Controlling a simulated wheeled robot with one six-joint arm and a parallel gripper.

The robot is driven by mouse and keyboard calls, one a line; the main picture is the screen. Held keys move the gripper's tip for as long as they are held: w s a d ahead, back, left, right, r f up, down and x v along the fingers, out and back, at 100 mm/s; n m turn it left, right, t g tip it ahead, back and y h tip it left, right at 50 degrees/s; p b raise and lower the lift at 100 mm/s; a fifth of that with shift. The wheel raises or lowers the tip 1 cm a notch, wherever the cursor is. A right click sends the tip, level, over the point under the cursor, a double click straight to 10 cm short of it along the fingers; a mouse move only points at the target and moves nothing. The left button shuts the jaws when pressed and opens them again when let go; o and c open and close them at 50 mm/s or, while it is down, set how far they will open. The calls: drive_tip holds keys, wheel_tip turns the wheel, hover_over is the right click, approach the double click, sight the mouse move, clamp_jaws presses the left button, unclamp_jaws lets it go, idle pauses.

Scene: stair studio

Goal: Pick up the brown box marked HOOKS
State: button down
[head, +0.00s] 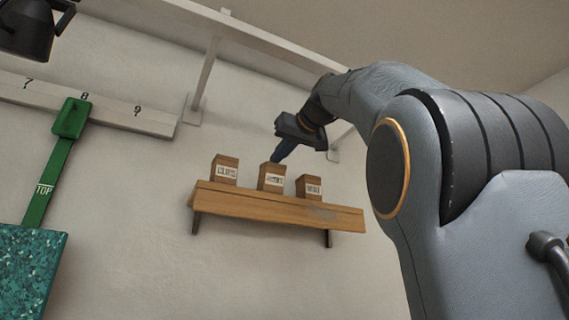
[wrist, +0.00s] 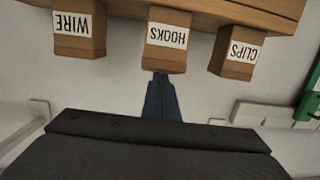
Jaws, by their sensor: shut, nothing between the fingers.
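The brown box marked HOOKS (head: 271,178) stands in the middle of a row on a wooden wall shelf in the head view. It also shows in the wrist view (wrist: 166,54), where its label appears upside down. My gripper (head: 279,158) is shut and empty, with its fingers just above the top of the HOOKS box in the head view. In the wrist view my gripper's fingertips (wrist: 159,78) end at the box's top edge. I cannot tell whether they touch it.
A brown box marked CLIPS (head: 225,170) and one marked WIRE (head: 309,188) stand on either side, with small gaps. The wooden shelf (head: 230,200) is fixed to the wall. A white rail (head: 250,42) runs above. A green strap marked TOP (head: 45,190) hangs at left.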

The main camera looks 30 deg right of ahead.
drive_tip(key=shift+w+d+f+g, duration=0.15)
drive_tip(key=shift+w+f, duration=0.05)
drive_tip(key=shift+f, duration=0.25)
drive_tip(key=shift+w+d+f+g, duration=0.1)
drive_tip(key=shift+w+f+g, duration=0.05)
drive_tip(key=shift+f, duration=0.3)
drive_tip(key=shift+r, duration=0.1)
drive_tip(key=shift+a+r+p, duration=0.1)
drive_tip(key=shift+r+p, duration=0.65)
drive_tip(key=shift+p, duration=0.1)
